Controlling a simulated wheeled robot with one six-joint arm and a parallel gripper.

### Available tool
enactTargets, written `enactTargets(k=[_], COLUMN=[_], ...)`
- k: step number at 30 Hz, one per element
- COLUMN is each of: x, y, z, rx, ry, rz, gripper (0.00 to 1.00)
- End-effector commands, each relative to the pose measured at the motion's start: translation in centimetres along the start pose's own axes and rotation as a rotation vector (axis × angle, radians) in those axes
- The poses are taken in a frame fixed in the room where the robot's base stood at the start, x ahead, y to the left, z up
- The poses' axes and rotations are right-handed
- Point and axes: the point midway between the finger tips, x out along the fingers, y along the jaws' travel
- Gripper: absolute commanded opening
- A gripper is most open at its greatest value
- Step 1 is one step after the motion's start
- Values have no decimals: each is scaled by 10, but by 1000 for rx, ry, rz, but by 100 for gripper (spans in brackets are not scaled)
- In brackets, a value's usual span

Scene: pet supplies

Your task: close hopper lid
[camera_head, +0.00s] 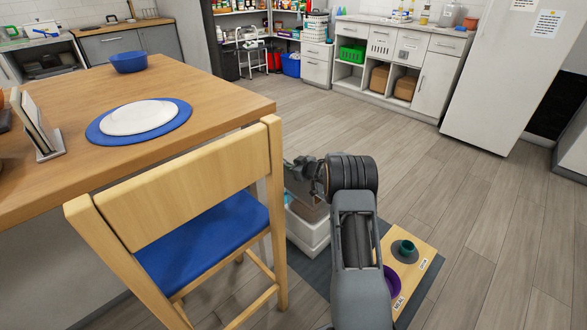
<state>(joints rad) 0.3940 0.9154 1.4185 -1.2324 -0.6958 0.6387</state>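A white bin, likely the hopper (308,232), stands on the floor between the chair and my arm. Its upper part shows a brown area, perhaps its contents, and my arm covers its right side. I cannot make out the lid clearly; a grey-brown upright shape just above the bin may be part of it or of my gripper. My gripper (301,170) appears as a dark shape above the bin, at the end of my arm. Its fingertips are too small and overlapped to show whether they are open or shut, or whether they touch anything.
A wooden chair (190,180) with a blue seat stands close left of the bin, beside a wooden table (215,100). Floor farther right is clear.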

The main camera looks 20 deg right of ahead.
Motion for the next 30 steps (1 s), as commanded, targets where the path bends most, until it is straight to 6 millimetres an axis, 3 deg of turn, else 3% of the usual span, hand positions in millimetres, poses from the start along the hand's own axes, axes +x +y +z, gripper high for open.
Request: enactTargets(k=[10, 20, 30], x=[2, 2, 3], y=[0, 0, -3], z=[0, 0, -1], rx=[0, 0, 0], ry=[0, 0, -1], rz=[1, 0, -1], gripper=[33, 2, 0])
